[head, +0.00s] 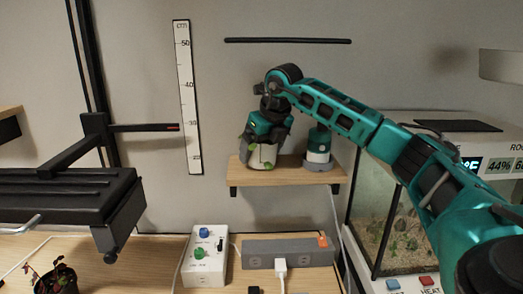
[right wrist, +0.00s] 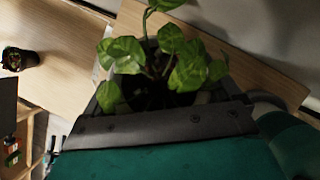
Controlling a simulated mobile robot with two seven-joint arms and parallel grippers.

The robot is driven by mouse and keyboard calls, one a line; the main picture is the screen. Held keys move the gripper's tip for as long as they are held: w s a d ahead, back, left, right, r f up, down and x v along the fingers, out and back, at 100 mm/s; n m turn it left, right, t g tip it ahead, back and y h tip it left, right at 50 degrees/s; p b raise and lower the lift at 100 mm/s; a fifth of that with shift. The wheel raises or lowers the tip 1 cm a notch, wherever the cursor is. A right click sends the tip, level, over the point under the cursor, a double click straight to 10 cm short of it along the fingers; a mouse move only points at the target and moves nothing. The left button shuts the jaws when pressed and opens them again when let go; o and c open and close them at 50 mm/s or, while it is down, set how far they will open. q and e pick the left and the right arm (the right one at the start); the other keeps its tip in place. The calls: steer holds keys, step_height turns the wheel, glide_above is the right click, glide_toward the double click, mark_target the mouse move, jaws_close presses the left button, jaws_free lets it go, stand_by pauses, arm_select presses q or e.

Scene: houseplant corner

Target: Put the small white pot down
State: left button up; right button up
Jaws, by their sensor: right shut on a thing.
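The small white pot (head: 262,157) is at the left part of the small wooden wall shelf (head: 285,180) in the head view, upright, with green leaves at its side. My right gripper (head: 263,146) reaches down over it from above and is shut on it, hiding much of the pot and plant. I cannot tell whether its base touches the shelf or hangs just above. In the right wrist view the leafy plant (right wrist: 165,65) shows between the fingers; the pot's wall is mostly hidden. My left gripper is not in view.
A teal and white canister (head: 318,149) stands on the shelf just right of the pot. A glass terrarium (head: 385,225) is at the right. A control box (head: 205,254) and power strip (head: 289,252) lie below. A dark-leaved plant (head: 57,277) is at lower left.

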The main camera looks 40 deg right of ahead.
steer(key=shift+w+d+f, duration=0.1)
steer(key=shift+f, duration=0.2)
steer(key=o, duration=1)
steer(key=shift+r, duration=0.1)
steer(key=v, duration=0.7)
steer(key=shift+r, duration=0.3)
steer(key=shift+f, duration=0.1)
